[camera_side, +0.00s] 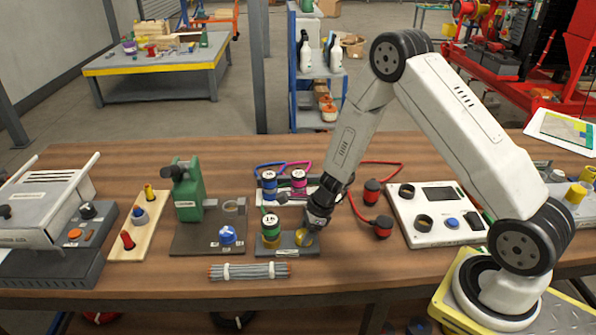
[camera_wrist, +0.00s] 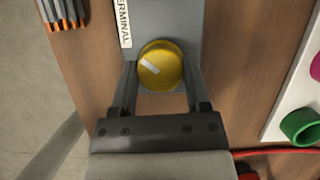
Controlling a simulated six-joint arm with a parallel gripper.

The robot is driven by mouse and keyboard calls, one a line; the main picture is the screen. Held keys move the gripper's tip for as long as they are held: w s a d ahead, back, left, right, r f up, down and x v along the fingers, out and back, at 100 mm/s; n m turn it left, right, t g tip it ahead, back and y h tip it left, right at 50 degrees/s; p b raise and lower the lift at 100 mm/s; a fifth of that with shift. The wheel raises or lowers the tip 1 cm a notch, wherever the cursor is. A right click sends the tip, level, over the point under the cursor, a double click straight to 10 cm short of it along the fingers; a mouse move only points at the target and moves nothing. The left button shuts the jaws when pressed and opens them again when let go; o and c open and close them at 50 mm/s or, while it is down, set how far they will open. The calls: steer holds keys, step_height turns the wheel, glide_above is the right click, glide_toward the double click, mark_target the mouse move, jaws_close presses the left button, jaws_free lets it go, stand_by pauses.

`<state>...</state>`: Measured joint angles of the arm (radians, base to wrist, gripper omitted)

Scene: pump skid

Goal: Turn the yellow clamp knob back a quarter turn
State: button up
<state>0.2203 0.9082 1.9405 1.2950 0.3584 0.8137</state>
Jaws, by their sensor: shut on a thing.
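The yellow clamp knob (camera_wrist: 161,66) is round with a white pointer mark. It sits on a grey block (camera_wrist: 187,17) that bears a label reading in part "ERMINAL". My gripper (camera_wrist: 160,80) is around the knob, with a finger on each side of it. In the side view my gripper (camera_side: 312,228) points down at the right end of the grey block (camera_side: 273,247). The knob (camera_side: 303,238) is partly hidden there by the gripper. The white mark points up and to the left in the wrist view.
A bundle of grey cables (camera_side: 249,271) lies in front of the block. A white panel (camera_side: 437,213) is further right.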

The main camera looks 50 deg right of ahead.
steer(key=n+g, duration=0.1)
steer(key=n, duration=0.2)
steer(key=shift+w+n+y, duration=0.1)
steer(key=shift+n+y, duration=0.3)
steer(key=n+g, duration=0.2)
steer(key=n, duration=0.2)
steer(key=shift+n, duration=0.3)
steer(key=n, duration=0.2)
steer(key=n+g, duration=0.1)
steer(key=n, duration=0.1)
steer(key=shift+w+g, duration=0.15)
steer(key=shift+g, duration=0.15)
steer(key=n+g+h, duration=0.1)
steer(key=n, duration=0.3)
steer(key=shift+n, duration=0.3)
steer(key=shift+g, duration=0.3)
steer(key=o, duration=1.3)
steer(key=shift+r, duration=0.1)
